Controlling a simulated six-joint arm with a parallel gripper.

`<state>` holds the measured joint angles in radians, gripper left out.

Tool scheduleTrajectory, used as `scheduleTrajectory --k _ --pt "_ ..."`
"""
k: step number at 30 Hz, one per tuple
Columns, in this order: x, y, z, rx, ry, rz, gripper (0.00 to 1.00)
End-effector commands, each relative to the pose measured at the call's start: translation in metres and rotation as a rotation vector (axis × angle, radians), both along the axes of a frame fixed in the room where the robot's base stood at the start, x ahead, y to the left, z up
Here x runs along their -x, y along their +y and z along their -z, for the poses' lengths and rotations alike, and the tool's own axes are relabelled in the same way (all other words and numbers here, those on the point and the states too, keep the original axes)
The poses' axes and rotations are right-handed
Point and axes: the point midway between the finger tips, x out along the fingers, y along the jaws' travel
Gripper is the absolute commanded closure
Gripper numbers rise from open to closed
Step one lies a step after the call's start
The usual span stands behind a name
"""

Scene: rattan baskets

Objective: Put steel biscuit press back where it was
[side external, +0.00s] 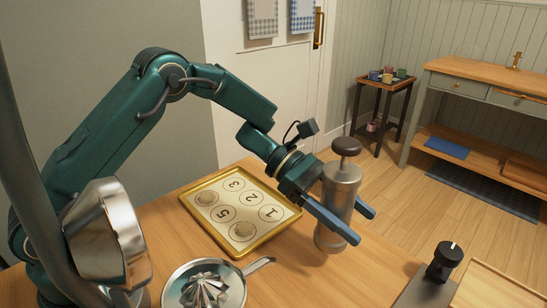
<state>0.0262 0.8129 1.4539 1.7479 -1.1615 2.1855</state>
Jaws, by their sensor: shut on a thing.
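The steel biscuit press (342,190) is a tall metal cylinder with a dark brown knob on top. It stands nearly upright, right of the tray, over the wooden table. My gripper (362,226) is shut on the press, with one blue finger on each side of its body. I cannot tell whether the base of the press touches the table. A gold-rimmed baking tray (245,266) lies to the left, with numbered circles printed on it.
A metal citrus juicer (203,287) with a handle stands at the front. A shiny steel object (105,238) is at the left. A black-knobbed item (443,262) on a grey plate and a wooden board (497,288) are at the lower right. Table between press and juicer is clear.

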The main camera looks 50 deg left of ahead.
Motion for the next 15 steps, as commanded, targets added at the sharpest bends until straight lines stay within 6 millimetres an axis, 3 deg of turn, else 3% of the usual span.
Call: scheduleTrajectory --k 4,8,15 --pt "0.0 -0.013 0.007 0.002 -0.002 0.001 1.0" --pt "-0.001 -0.015 0.014 0.001 0.0 -0.001 1.0" --pt "-0.001 -0.015 0.044 0.001 0.001 -0.003 1.0"
